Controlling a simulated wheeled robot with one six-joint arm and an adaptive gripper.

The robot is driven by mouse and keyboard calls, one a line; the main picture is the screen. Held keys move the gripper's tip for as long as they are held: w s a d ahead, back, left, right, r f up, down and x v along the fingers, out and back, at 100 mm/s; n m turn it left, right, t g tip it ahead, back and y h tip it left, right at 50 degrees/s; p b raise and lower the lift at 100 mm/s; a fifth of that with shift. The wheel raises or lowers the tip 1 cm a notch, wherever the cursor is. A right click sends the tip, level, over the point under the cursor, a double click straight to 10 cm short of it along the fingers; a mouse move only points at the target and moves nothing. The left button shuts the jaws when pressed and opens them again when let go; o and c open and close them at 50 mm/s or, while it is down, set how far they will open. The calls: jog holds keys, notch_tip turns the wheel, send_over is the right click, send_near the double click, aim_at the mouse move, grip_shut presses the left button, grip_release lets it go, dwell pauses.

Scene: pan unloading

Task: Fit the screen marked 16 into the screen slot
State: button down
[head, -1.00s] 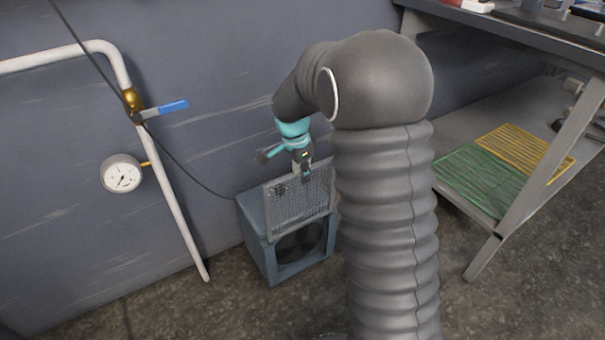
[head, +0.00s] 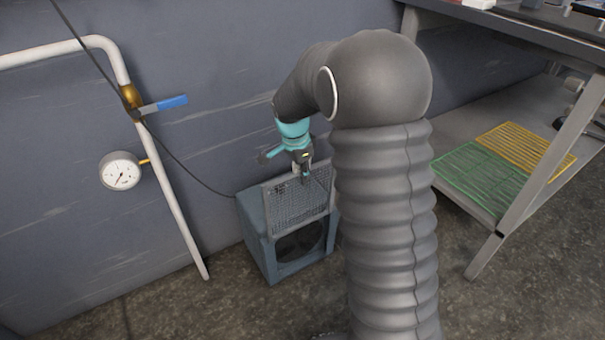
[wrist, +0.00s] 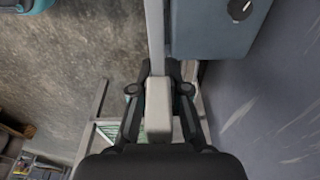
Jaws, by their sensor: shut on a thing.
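A grey mesh screen (head: 298,208) stands upright at the front of a blue-grey box unit (head: 258,245) on the floor by the wall. My gripper (head: 305,176) is shut on the screen's top edge. In the wrist view my gripper (wrist: 160,92) closes around a pale tab of the screen (wrist: 158,110), and its thin edge runs up the picture beside the box unit (wrist: 212,28). The screen covers the upper part of the unit's front; a dark round opening (head: 300,241) shows below it. I cannot read a number on the screen or tell if it sits in the slot.
A green rack (head: 478,178) and a yellow rack (head: 525,150) lie on the lower shelf of a workbench (head: 505,215) at the right. A white pipe (head: 170,190) with a blue-handled valve and a gauge (head: 121,171) is on the left. A cable hangs along the wall.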

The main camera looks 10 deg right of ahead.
aim_at(302, 199)
jog(key=shift+f+b, duration=3.35)
jog(key=shift+f, duration=1.45)
dwell(3.2)
